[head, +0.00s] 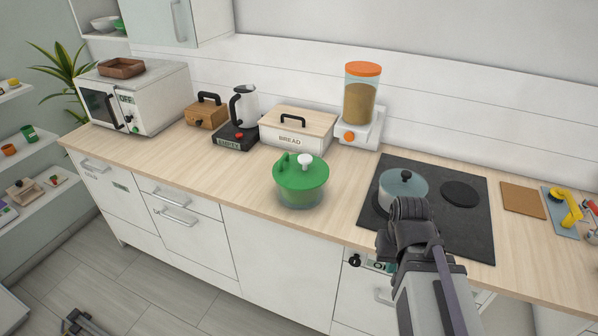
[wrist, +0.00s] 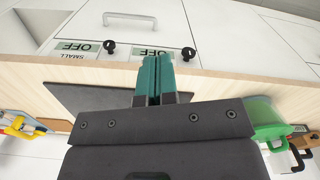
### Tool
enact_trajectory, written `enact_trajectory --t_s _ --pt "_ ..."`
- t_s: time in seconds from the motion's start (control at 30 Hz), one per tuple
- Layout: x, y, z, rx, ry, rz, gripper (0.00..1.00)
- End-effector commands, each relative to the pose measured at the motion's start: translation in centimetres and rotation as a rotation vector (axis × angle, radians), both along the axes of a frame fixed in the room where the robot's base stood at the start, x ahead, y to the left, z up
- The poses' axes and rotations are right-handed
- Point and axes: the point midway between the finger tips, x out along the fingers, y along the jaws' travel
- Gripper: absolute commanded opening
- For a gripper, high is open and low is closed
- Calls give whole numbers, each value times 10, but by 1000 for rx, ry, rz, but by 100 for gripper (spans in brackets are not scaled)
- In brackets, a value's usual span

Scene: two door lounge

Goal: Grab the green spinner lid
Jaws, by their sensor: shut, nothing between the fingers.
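The green spinner lid (head: 300,175) sits on a clear bowl (head: 301,200) on the counter, left of the stove. It has a white knob on top and a green upright handle beside it. In the wrist view, part of the lid (wrist: 268,122) shows at the right edge, partly hidden by my gripper's housing. My gripper (wrist: 157,66) shows its teal fingers shut together and empty, apart from the lid. In the head view my arm is in front of the stove, right of the lid, and the fingertips are hidden.
A blue-grey lidded pot (head: 403,190) stands on the black cooktop (head: 455,222). Behind the spinner are a bread box (head: 290,140), a cereal dispenser (head: 360,100) and a kettle (head: 243,105). The counter (head: 190,160) left of the spinner is clear.

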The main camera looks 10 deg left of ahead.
Motion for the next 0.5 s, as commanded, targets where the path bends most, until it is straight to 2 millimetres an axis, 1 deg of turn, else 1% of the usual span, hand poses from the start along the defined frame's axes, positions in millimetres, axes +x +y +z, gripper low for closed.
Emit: enact_trajectory --t_s 0.27,0.5 --pt "0 0 0 0 0 0 1" --pt "0 0 0 0 0 0 24"
